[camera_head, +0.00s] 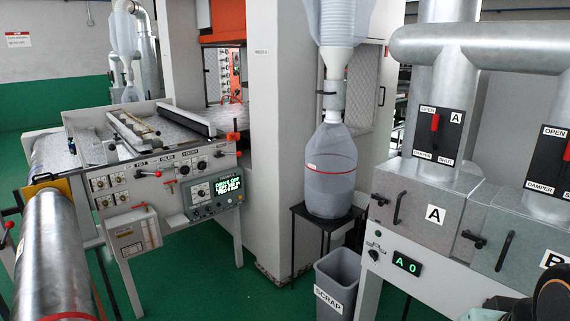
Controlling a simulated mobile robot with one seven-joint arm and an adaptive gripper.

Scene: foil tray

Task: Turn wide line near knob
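The left machine's control panel (165,185) carries several knobs, switches and small labels too small to read clearly. A black knob (202,166) and another black knob (184,170) sit on its upper right part. On the right machine, a small black knob (374,245) sits left of the "A 0" display (406,263). I cannot tell which knob belongs to the wide line. My gripper's fingers are not in view; a dark rounded part, possibly of my arm, shows at the lower right corner.
A large metal roll (55,255) fills the lower left. Damper levers (435,123) and duct pipes rise at the right.

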